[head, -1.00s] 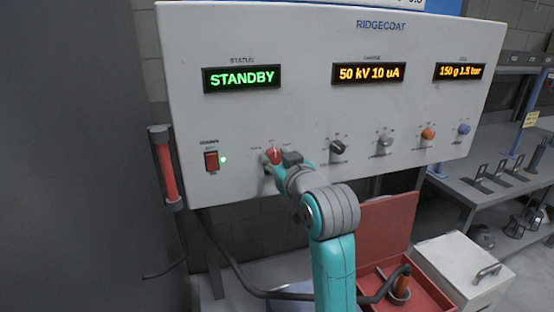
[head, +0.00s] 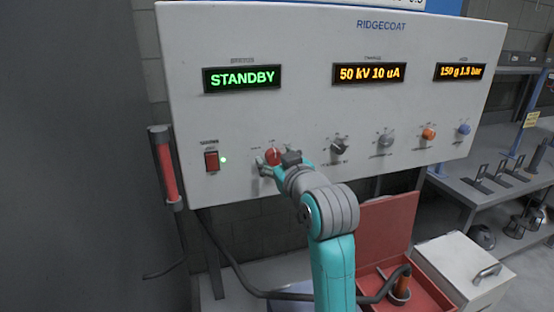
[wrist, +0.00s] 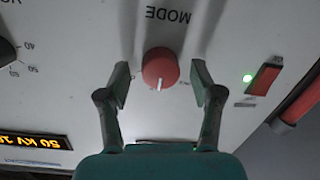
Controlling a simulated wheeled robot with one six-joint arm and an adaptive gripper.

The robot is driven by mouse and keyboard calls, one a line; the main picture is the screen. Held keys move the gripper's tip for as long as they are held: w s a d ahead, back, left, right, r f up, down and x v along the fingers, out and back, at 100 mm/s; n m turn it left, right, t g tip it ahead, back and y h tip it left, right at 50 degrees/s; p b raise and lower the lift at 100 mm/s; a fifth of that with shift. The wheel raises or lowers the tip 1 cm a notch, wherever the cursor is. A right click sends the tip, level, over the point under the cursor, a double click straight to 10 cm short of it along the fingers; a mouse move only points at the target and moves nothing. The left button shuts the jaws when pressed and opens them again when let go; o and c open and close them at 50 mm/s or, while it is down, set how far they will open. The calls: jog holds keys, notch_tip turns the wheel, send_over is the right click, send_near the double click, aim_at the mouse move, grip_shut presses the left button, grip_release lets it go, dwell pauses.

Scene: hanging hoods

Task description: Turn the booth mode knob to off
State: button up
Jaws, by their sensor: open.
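The red mode knob (head: 273,156) is on the lower left of the white control panel (head: 300,105). In the wrist view the knob (wrist: 160,70) sits beneath the upside-down word MODE, and its white pointer line points down the picture. My gripper (wrist: 160,84) is open, with one finger on each side of the knob and a visible gap to both. In the head view my gripper (head: 272,165) partly covers the knob. The status display (head: 241,78) reads STANDBY in green.
A red rocker switch (head: 211,160) with a lit green lamp is left of the knob. A black knob (head: 338,146) is to its right, followed by grey, orange and blue knobs. A red tube (head: 166,172) hangs at the panel's left edge. A red open box (head: 425,294) stands below.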

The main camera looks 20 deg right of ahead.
jog(key=s, duration=1.2)
jog(key=shift+d+r, duration=0.25)
jog(key=shift+r, duration=0.2)
jog(key=s+f+m, duration=0.1)
jog(key=s+f, duration=0.3)
jog(key=f, duration=0.6)
jog(key=s+f+g, duration=0.1)
jog(key=s+f, duration=0.4)
jog(key=f, duration=0.4)
jog(key=s+f+m, duration=0.1)
jog(key=s+f, duration=0.3)
jog(key=f, duration=0.6)
jog(key=s+f, duration=0.3)
jog(key=s, duration=1.1)
jog(key=s+f+g, duration=0.1)
jog(key=s+f, duration=0.2)
jog(key=s, duration=1.1)
jog(key=shift+s+a+f+m+h, duration=0.25)
jog(key=shift+s+f+m+h, duration=0.15)
